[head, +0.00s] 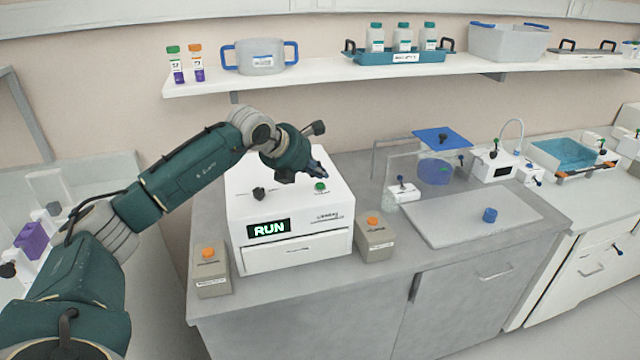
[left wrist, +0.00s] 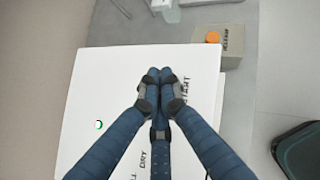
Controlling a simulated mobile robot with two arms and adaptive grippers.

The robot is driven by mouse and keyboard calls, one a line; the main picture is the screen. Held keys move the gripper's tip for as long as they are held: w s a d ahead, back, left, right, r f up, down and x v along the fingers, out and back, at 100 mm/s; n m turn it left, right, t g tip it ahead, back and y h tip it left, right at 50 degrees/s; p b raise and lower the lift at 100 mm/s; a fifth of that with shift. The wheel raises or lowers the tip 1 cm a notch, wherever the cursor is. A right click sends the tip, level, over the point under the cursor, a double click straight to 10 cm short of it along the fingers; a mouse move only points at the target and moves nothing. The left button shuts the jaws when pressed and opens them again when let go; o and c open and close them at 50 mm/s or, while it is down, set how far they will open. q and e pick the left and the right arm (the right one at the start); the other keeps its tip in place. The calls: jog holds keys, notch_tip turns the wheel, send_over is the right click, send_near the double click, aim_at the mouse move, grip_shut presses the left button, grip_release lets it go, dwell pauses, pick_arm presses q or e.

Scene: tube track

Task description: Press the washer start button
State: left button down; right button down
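The washer (head: 290,218) is a white box on the grey bench, with a lit display (head: 269,229) reading RUN. A green button (head: 320,186) and a black knob (head: 259,193) are on its top. My left gripper (head: 319,174) is just above the green button in the head view; I cannot tell if it touches. In the left wrist view my left gripper (left wrist: 158,76) has its fingers together, empty, over the white top beside a START label (left wrist: 183,90). The button under the fingers is not visible there. My right gripper is out of view.
Grey boxes with orange buttons stand left (head: 211,275) and right (head: 374,240) of the washer. A grey tray (head: 450,225) with a blue cap lies further right. A wall shelf (head: 350,78) with tubes and containers runs above the bench.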

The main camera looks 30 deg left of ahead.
aim_at(320, 186)
pick_arm(q)
jog(key=shift+r+p, duration=1.4)
jog(key=shift+r, duration=1)
jog(key=shift+d, duration=0.1)
